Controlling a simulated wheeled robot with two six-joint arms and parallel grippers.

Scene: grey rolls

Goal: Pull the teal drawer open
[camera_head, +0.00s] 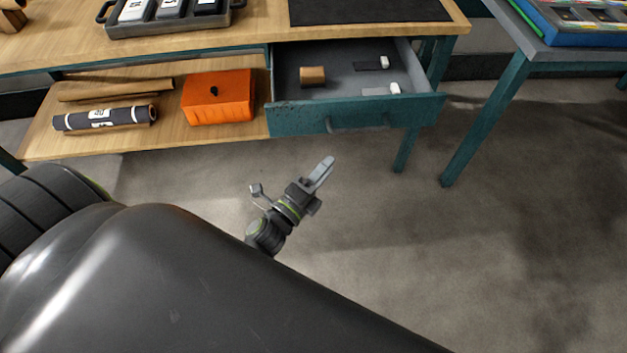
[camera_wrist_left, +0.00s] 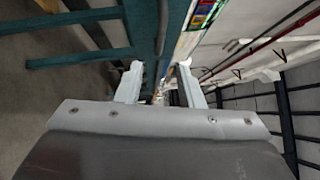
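The teal drawer (camera_head: 300,119) stands pulled out from under the wooden workbench in the head view. Its inside shows, with a short brown roll and small white pieces lying on the grey bottom. Its handle (camera_head: 357,124) is on the front face. My left gripper (camera_head: 322,172) is below and in front of the drawer front, apart from the handle. In the left wrist view its two fingers (camera_wrist_left: 159,84) stand apart with nothing clear between them, so it is open and empty. My right gripper is not in view.
The bench's lower shelf (camera_head: 200,145) holds an orange box (camera_head: 218,97) and a dark roll (camera_head: 105,118). A black tray (camera_head: 170,20) and dark mat (camera_head: 368,10) lie on top. Another teal-legged table (camera_head: 580,54) stands at right. The floor in front is clear.

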